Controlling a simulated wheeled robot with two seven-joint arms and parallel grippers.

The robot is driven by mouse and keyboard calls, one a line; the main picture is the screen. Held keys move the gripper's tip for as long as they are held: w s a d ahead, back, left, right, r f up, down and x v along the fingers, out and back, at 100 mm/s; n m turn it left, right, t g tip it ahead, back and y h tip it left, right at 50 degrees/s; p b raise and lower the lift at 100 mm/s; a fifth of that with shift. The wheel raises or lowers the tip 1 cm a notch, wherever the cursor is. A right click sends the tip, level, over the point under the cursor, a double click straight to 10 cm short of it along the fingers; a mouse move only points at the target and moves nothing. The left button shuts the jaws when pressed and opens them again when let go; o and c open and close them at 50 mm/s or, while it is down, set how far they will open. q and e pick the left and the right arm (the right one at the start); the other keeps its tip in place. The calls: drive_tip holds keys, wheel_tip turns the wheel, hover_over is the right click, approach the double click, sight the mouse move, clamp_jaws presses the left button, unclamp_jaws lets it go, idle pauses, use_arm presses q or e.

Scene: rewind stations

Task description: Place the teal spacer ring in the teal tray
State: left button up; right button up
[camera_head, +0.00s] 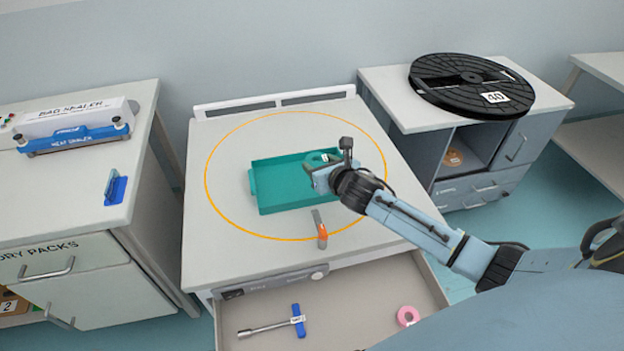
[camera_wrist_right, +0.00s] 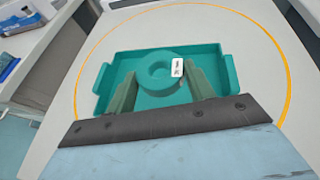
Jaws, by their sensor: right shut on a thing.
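The teal spacer ring (camera_head: 314,157) has a white label and is over the right part of the teal tray (camera_head: 272,184). In the right wrist view the ring (camera_wrist_right: 154,84) sits between the two fingers, with the tray (camera_wrist_right: 108,72) around and behind it. My right gripper (camera_head: 316,172) is shut on the ring, reaching in from the right. I cannot tell whether the ring touches the tray floor. The gripper hides part of the tray's right side. My left gripper is not in view.
The tray lies inside an orange circle on the white table (camera_head: 215,255). An orange-and-grey tool (camera_head: 321,232) lies in front of it. The open drawer (camera_head: 360,310) below holds a blue-handled tool (camera_head: 297,318) and a pink ring (camera_head: 408,316). A black reel (camera_head: 455,85) lies on the right cabinet.

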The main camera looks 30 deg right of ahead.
wheel_tip(320, 180, down, 4)
drive_tip(key=shift+f+b, duration=0.15)
drive_tip(key=shift+b, duration=0.35)
wheel_tip(320, 180, down, 3)
drive_tip(key=shift+r+b, duration=0.2)
drive_tip(key=shift+b, duration=0.3)
drive_tip(key=shift+f, duration=0.3)
drive_tip(key=shift+r, duration=0.1)
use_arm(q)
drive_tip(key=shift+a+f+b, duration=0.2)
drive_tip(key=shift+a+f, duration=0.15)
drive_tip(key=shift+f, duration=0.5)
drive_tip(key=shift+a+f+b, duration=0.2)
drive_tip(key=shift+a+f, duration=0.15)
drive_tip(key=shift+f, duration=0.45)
use_arm(e)
drive_tip(key=shift+f, duration=0.65)
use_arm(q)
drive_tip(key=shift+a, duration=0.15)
use_arm(e)
drive_tip(key=o, duration=1)
drive_tip(key=shift+c, duration=0.2)
